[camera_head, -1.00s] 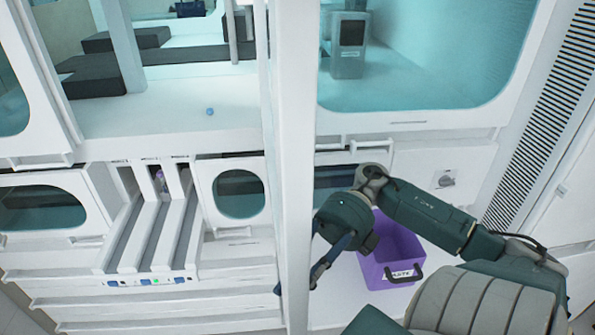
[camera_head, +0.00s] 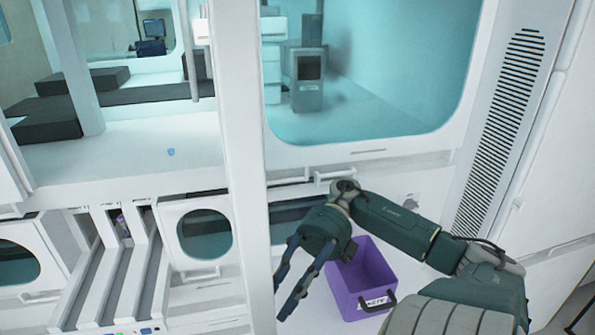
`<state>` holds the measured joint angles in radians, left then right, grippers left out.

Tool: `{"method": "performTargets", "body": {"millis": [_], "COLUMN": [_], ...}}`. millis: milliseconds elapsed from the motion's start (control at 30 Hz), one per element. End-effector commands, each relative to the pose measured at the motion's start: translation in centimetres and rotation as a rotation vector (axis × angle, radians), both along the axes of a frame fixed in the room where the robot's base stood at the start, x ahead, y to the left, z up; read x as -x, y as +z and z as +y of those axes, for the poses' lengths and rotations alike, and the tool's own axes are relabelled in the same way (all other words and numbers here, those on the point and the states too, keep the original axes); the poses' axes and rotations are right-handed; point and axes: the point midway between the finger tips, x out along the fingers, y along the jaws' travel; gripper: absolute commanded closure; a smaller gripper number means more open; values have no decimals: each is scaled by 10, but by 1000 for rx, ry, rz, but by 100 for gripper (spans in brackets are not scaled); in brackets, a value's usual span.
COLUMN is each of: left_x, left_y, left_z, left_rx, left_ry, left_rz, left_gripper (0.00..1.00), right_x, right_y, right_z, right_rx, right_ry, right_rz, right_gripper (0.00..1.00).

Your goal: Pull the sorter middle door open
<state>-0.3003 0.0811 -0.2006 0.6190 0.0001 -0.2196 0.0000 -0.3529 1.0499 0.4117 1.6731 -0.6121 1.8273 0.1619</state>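The white sorter has several windowed doors. A small door with an oval dark teal window (camera_head: 205,237) is left of the white upright post (camera_head: 243,150). A large teal-windowed door (camera_head: 375,75) is right of the post, with a white bar handle (camera_head: 335,176) near its lower edge. I cannot tell for certain which is the middle door. My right gripper (camera_head: 282,299) is open and empty, its dark fingers pointing down, below the large door and just right of the post. It touches no handle that I can see. My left gripper is out of view.
A purple waste bin (camera_head: 362,280) stands on the white surface just right of my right gripper. Sloping tube tracks (camera_head: 118,280) lie at lower left. The post stands close to the gripper's left side. A vented panel (camera_head: 500,130) is at right.

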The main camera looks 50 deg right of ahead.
Motion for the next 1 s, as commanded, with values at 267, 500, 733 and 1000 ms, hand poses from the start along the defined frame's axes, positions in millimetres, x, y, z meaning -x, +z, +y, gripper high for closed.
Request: {"method": "performTargets", "body": {"millis": [267,500,733,1000], "left_x": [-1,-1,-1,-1], "left_y": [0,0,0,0], "left_z": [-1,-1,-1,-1], "left_rx": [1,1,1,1], "left_ry": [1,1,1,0], "left_rz": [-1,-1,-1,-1], "left_gripper": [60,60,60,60], "right_x": [-8,-9,-9,-9], "right_y": [7,8,8,8], "right_z": [-49,-61,-60,-60], "right_rx": [1,1,0,0], "right_ry": [-2,1,1,0], "right_rz": [-2,-1,-1,-1], "right_gripper": [74,74,74,74]}}
